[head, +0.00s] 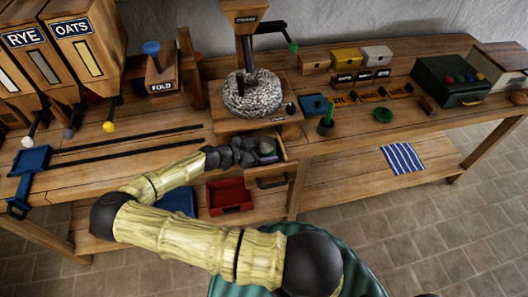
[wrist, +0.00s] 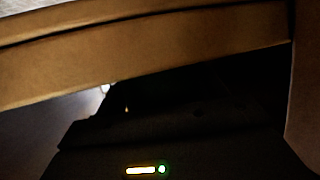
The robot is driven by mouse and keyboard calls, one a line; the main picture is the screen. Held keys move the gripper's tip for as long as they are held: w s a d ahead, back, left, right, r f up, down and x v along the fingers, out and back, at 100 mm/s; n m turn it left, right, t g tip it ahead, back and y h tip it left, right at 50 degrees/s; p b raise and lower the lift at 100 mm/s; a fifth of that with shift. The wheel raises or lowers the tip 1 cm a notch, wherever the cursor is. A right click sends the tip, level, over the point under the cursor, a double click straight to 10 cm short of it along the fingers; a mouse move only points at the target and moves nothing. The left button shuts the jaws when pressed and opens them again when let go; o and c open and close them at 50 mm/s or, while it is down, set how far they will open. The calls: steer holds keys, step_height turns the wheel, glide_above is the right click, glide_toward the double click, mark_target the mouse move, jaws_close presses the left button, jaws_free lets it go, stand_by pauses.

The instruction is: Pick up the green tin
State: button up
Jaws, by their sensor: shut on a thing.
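My gripper (head: 256,153) is at the end of my arm, down in an open wooden drawer (head: 275,181) under the bench top. At its fingertips is a small round thing, the green tin (head: 268,159), with green showing low and a purple-grey part above it. My gripper is shut on it, though the fingers hide much of the contact. The wrist view is very dark. It shows a wooden board (wrist: 150,50) close across the top and a black shape with a small lit bar below; the tin cannot be made out there.
The millstone (head: 252,93) and its wooden stand rise just behind the drawer. The bench top edge and drawer walls lie close around my gripper. A red tray (head: 229,196) and a blue tray (head: 178,202) sit on the lower shelf. A green box (head: 450,82) stands farther right.

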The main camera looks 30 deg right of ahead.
steer(key=shift+s+r+b, duration=0.1)
steer(key=shift+r+b, duration=0.05)
steer(key=shift+b, duration=0.15)
steer(key=shift+s+a+r+b, duration=0.1)
steer(key=shift+s+r+b, duration=0.1)
steer(key=shift+b, duration=0.1)
step_height(320, 180, up, 11)
steer(key=b, duration=0.2)
steer(key=s+a+b, duration=0.2)
steer(key=s+b, duration=0.6)
steer(key=s, duration=0.1)
steer(key=s+a+b, duration=0.3)
steer(key=s+b, duration=0.6)
steer(key=shift+s+a, duration=0.2)
steer(key=shift+s, duration=0.15)
steer(key=shift+w, duration=0.1)
